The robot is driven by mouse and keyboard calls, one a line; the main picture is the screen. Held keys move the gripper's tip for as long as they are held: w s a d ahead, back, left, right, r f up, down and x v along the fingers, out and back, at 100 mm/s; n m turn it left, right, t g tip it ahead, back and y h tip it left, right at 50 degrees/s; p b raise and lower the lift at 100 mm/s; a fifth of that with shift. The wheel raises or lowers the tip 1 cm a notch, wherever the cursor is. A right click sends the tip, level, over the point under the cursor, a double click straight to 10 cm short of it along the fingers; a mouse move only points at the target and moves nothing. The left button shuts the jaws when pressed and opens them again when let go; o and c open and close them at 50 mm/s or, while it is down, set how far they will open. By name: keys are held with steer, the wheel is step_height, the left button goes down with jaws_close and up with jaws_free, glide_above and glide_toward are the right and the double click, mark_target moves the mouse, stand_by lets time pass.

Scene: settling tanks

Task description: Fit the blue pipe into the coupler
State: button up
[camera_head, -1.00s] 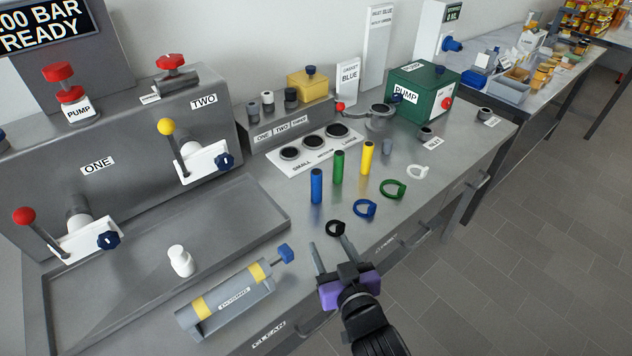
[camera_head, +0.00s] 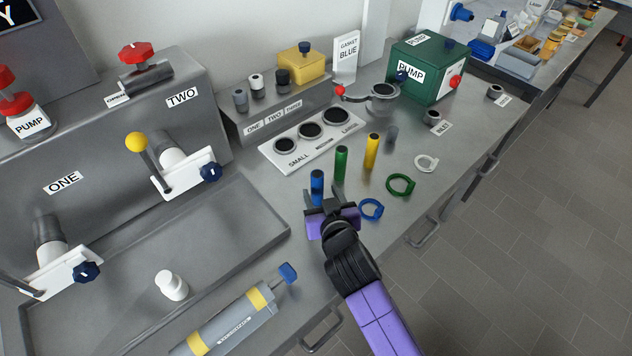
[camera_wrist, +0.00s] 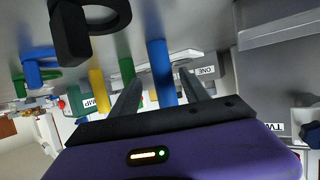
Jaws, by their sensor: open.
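The blue pipe (camera_head: 317,183) stands upright on the grey bench, at the left end of a row with a green pipe (camera_head: 341,165) and a yellow pipe (camera_head: 372,152). My gripper (camera_head: 322,197) is open and low at the blue pipe, with one finger on either side of it in this view. In the wrist view the blue pipe (camera_wrist: 162,75) shows between the two spread fingers (camera_wrist: 160,92), with gaps on both sides. I cannot tell for certain which fitting is the coupler; a grey cylinder with yellow bands and a blue knob (camera_head: 236,321) lies at the front.
A blue ring clamp (camera_head: 371,209), a green one (camera_head: 400,184) and a white one (camera_head: 426,163) lie right of the pipes. A black ring (camera_wrist: 90,20) is close in the wrist view. A socket block (camera_head: 311,137) stands behind.

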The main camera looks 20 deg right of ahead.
steer(key=shift+a+p+x, duration=0.2)
steer(key=shift+p+x, duration=0.4)
steer(key=shift+x, duration=2.5)
steer(key=shift+w+r, duration=0.1)
jaws_close()
